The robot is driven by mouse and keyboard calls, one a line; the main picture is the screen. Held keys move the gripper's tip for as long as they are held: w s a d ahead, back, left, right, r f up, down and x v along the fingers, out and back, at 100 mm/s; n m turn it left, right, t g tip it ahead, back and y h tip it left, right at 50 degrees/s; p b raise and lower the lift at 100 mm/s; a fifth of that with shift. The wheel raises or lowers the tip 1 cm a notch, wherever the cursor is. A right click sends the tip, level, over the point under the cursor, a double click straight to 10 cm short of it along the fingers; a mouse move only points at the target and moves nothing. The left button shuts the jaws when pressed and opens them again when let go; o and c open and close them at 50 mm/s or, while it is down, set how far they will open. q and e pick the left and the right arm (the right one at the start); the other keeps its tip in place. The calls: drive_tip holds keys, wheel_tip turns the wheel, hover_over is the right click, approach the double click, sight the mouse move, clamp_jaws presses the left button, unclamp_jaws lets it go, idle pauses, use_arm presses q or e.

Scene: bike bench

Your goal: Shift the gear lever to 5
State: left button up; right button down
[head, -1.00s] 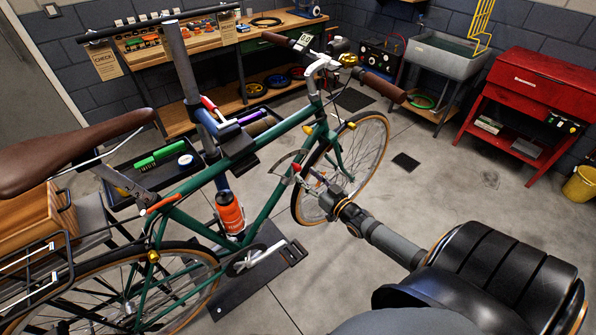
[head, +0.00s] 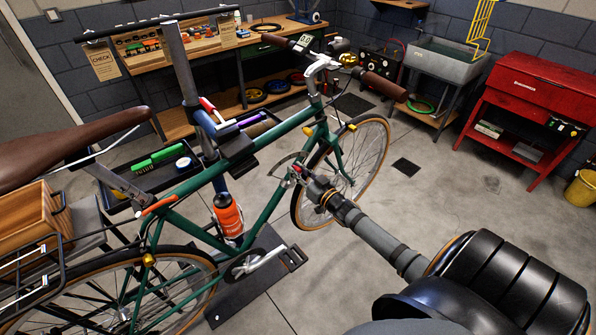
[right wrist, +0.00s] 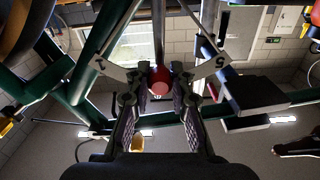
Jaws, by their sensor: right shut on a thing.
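The gear lever ends in a red knob (head: 297,169) at the green bike's down tube, in the middle of the head view. In the right wrist view the red knob (right wrist: 160,82) sits between the fingers of my right gripper (right wrist: 160,92), which is shut on it. The lever's shaft runs up behind the knob. A pale curved gear plate (right wrist: 222,66) shows "1" at its left end and "5" at its right end. The knob stands about midway between these marks. In the head view my right gripper (head: 306,178) hides part of the lever. My left gripper is not in view.
The bike frame (head: 265,208) is held on a stand post (head: 181,62). An orange bottle (head: 228,214) sits on the frame close to the lever. The front wheel (head: 386,150) is just behind my right gripper.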

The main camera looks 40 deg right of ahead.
drive_tip(key=shift+a, duration=0.1)
idle(0.4)
drive_tip(key=shift+s+a+f+n+p, duration=0.1)
drive_tip(key=shift+a+f+n+p, duration=0.2)
drive_tip(key=shift+a+n, duration=0.85)
drive_tip(key=shift+s+a+f+n+p, duration=0.1)
drive_tip(key=shift+a+f+n+p, duration=0.2)
drive_tip(key=shift+a+n, duration=0.8)
drive_tip(key=shift+a+f+n+p, duration=0.2)
drive_tip(key=shift+a+f+n, duration=0.25)
drive_tip(key=shift+n, duration=1.3)
drive_tip(key=shift+a, duration=0.15)
drive_tip(key=c, duration=1.2)
unclamp_jaws()
drive_tip(key=shift+r, duration=0.1)
drive_tip(key=shift+o, duration=0.2)
